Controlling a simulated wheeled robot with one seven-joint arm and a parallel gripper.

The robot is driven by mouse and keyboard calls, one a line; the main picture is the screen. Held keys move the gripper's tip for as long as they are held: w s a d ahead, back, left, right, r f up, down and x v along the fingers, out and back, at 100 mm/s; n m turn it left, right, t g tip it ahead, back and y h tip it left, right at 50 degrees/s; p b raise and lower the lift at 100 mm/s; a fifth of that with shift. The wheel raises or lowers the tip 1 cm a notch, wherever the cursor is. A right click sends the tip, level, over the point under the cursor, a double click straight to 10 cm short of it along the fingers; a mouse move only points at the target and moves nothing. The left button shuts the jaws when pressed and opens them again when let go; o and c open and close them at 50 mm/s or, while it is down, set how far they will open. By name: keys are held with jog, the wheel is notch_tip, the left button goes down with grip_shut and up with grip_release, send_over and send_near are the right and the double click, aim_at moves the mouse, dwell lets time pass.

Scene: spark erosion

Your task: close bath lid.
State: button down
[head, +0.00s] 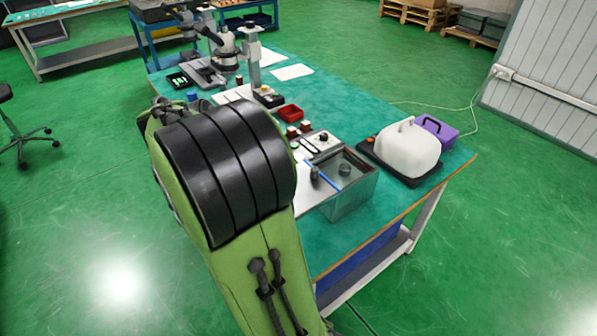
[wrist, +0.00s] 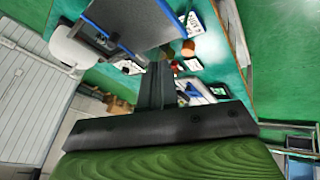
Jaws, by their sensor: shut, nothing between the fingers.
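The bath (head: 352,203) is a grey metal box at the table's near right edge, in the head view. Its top is open and a small dark cylinder (head: 344,170) shows inside. A thin blue-edged part with a dark knob (head: 315,174), which looks like the raised lid seen nearly edge-on, stands at the bath's left. In the wrist view a grey panel with a blue edge (wrist: 135,22) fills the top; it seems to be the lid. My gripper (wrist: 155,72) is shut and empty, apart from the panel in that picture. My arm hides it in the head view.
A white hood with a handle (head: 407,150) sits on a black base right of the bath, with a purple case (head: 436,132) behind. A red tray (head: 291,113) and microscopes (head: 224,50) stand farther back. Green floor (head: 510,240) is clear at right.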

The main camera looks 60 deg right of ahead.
aim_at(310, 176)
jog(key=shift+m+g+h, duration=0.3)
jog(key=shift+m+g, duration=0.5)
jog(key=shift+g, duration=0.1)
jog(key=b+x, duration=0.1)
jog(key=x, duration=0.4)
jog(key=d+r+b+x, duration=0.1)
jog(key=x, duration=0.4)
jog(key=d+b+x, duration=0.1)
jog(key=x, duration=0.5)
jog(key=shift+s+r, duration=0.3)
jog(key=shift+s, duration=0.05)
jog(key=s+d, duration=0.2)
jog(key=s, duration=0.1)
jog(key=shift+r, duration=0.3)
jog(key=shift+d, duration=0.1)
jog(key=s+d+p, duration=0.1)
jog(key=s+d, duration=0.1)
jog(key=d, duration=0.3)
jog(key=s+d+p, duration=0.1)
jog(key=s+d, duration=0.2)
jog(key=d, duration=0.2)
jog(key=s+d+p, duration=0.2)
jog(key=s+d, duration=0.1)
jog(key=d, duration=0.2)
jog(key=shift+r, duration=0.1)
jog(key=shift+d, duration=0.1)
